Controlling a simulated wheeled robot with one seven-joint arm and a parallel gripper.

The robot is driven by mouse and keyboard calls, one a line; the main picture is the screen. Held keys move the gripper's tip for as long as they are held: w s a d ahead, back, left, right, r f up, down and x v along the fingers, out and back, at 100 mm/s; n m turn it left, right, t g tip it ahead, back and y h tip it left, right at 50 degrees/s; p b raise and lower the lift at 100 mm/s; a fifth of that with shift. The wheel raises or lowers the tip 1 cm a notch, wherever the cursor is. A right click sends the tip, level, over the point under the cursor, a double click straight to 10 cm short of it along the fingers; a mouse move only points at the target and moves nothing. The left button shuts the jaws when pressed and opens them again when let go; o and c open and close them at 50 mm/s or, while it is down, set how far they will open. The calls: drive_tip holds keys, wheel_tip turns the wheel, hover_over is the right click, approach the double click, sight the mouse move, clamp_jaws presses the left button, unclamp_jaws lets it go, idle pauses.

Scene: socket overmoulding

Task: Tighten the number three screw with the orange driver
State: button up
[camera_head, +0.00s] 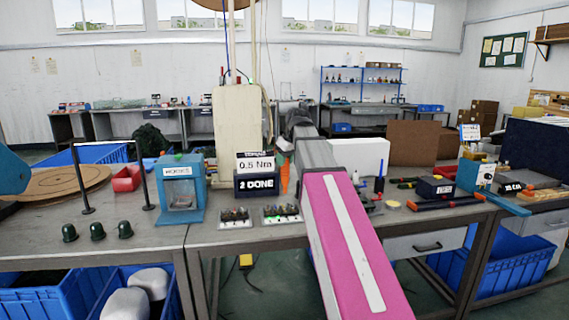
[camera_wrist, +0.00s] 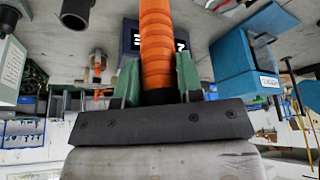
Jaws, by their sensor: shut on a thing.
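My gripper (camera_wrist: 158,80) is shut on the orange driver (camera_wrist: 157,30), with a green finger pressed on each side of the ribbed handle in the wrist view. In the head view my arm reaches over the bench, and the driver (camera_head: 285,178) shows as a narrow orange shape behind the two small socket assemblies. The left assembly (camera_head: 227,217) and the right assembly (camera_head: 283,213) lie on light plates near the bench's front edge. The driver's tip and the number three screw cannot be made out.
A dark block (camera_head: 254,186) reading "2 DONE" stands beside the driver, below a "0.5 Nm" sign (camera_head: 255,162). A blue machine (camera_head: 181,185) stands to the left. Tools and a dark box (camera_head: 435,187) lie to the right.

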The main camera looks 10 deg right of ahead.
sight(285, 177)
drive_tip(key=shift+f, duration=0.15)
drive_tip(key=shift+f, duration=3.6)
idle(2.0)
drive_tip(key=shift+r, duration=2.5)
